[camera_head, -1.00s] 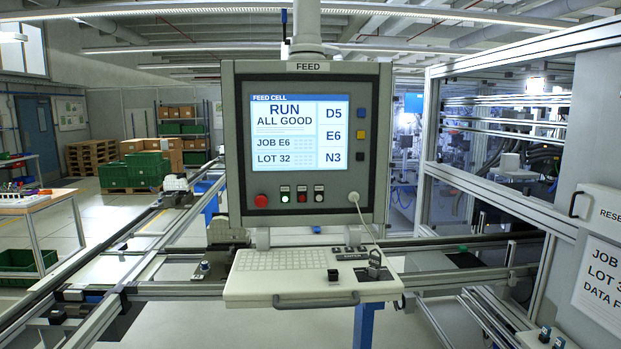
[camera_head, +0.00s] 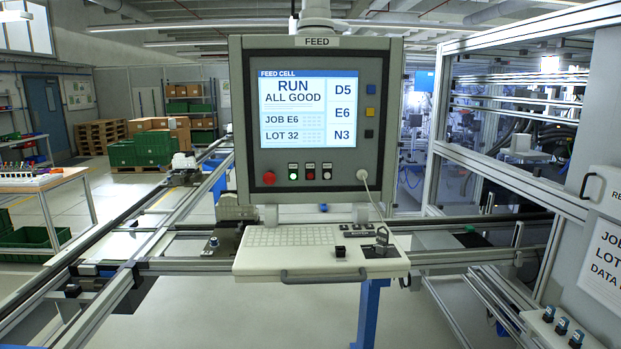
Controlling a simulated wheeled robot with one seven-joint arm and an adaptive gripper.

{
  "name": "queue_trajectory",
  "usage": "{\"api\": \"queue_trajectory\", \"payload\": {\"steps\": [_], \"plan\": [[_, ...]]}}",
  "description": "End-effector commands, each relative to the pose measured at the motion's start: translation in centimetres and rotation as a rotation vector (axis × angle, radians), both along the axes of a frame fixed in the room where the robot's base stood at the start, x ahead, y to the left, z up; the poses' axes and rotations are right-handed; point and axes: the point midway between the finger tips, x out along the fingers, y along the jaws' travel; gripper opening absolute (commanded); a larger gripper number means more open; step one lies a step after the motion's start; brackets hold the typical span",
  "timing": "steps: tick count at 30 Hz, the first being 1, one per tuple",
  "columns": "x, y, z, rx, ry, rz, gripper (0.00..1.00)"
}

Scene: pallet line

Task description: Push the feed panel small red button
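The feed panel (camera_head: 394,120) is a grey box headed FEED, hanging in the middle of the head view. Its screen (camera_head: 308,108) reads RUN, ALL GOOD, JOB E6, LOT 32. Below the screen is a row of small buttons: a lit green button (camera_head: 293,177), the small red button (camera_head: 311,176) in the middle, and a dark button (camera_head: 326,176) on the right. A larger round red button (camera_head: 269,178) sits to their left. Nothing covers the small red button. My gripper is not in view.
A keyboard shelf (camera_head: 320,272) with a front handle juts out below the panel. A cable (camera_head: 373,205) hangs from the panel's lower right. Conveyor rails (camera_head: 190,266) run at the left and behind. A framed machine (camera_head: 500,170) stands at the right.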

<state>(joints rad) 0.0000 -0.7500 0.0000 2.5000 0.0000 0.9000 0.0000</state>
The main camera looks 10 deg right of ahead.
Motion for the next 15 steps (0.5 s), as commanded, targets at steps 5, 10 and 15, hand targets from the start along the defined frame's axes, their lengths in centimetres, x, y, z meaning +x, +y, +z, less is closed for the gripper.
{"api": "queue_trajectory", "payload": {"steps": [5,10,15], "plan": [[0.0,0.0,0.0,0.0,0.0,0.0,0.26],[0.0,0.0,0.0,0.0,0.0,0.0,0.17],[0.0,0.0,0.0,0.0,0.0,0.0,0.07]]}}
